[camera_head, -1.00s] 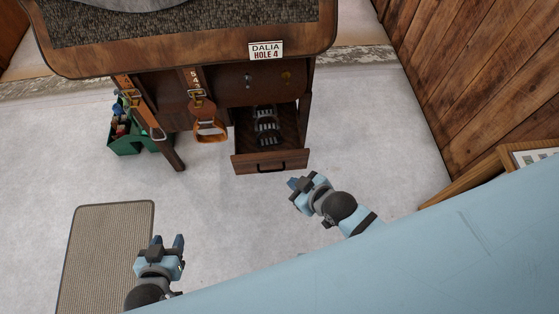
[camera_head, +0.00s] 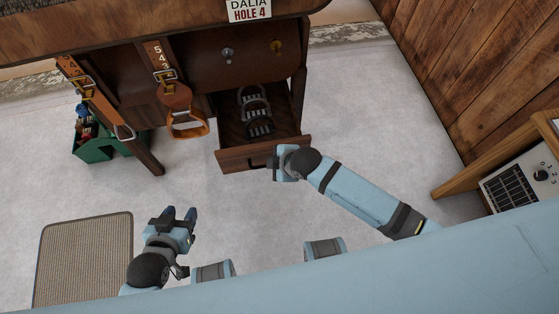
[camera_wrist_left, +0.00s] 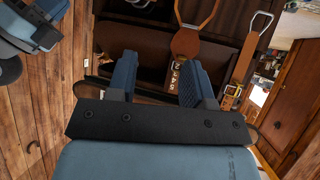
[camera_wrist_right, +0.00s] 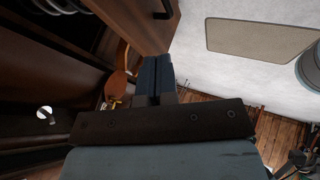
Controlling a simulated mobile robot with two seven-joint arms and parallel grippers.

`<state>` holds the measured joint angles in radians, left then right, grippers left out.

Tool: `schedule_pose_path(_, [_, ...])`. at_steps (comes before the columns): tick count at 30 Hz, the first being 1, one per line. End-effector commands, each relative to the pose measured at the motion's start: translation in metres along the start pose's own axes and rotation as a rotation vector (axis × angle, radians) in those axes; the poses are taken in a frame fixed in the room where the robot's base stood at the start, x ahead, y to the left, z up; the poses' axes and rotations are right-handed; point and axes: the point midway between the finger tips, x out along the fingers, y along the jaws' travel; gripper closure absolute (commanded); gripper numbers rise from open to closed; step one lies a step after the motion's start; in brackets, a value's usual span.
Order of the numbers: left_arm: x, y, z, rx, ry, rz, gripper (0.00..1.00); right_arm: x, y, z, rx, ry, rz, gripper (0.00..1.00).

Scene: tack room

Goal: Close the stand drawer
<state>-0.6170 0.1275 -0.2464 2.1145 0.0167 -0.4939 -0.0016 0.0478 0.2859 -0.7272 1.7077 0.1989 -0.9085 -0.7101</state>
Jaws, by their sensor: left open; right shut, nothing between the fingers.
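The stand drawer (camera_head: 234,160) is pulled out of the dark wooden stand (camera_head: 205,62), with several dark horseshoe-like pieces (camera_head: 256,112) inside. My right gripper (camera_head: 277,168) is at the right part of the drawer front, covering part of it; I cannot tell whether they touch. In the right wrist view its fingers (camera_wrist_right: 157,76) are shut with nothing between them, and the drawer front with its dark handle (camera_wrist_right: 163,10) shows just above. My left gripper (camera_head: 180,215) is open and empty over the floor, in front and left of the drawer. It also shows open in the left wrist view (camera_wrist_left: 158,75).
Leather straps with buckles (camera_head: 183,110) hang from the stand left of the drawer. A green crate (camera_head: 92,147) stands by the stand's leg. A mat (camera_head: 82,260) lies at the lower left. A wooden table with a radio-like box (camera_head: 525,180) is at right. The floor before the drawer is clear.

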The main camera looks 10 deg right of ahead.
Motion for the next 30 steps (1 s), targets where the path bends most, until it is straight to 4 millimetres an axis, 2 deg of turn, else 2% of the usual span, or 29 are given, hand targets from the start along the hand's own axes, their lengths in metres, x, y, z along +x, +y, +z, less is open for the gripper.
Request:
schedule_pose_path(1, [0.003,0.000,0.003,0.002,0.004,0.000,0.53,0.015,-0.001,0.001,0.003,0.001,0.000,1.00])
schedule_pose_path(7, [0.005,-0.001,0.000,0.013,0.025,-0.001,0.53,0.057,-0.001,0.001,0.003,0.000,-0.001,1.00])
schedule_pose_path(9, [0.005,-0.001,-0.001,0.016,0.028,-0.001,0.53,0.060,0.012,0.000,0.001,0.001,0.004,1.00])
schedule_pose_path(15, [0.007,-0.001,0.002,0.018,0.028,0.002,0.53,0.069,0.031,0.001,0.001,0.000,0.002,1.00])
schedule_pose_path(30, [0.006,0.000,-0.001,0.015,0.033,0.004,0.53,0.071,0.036,0.000,0.002,0.001,0.001,1.00])
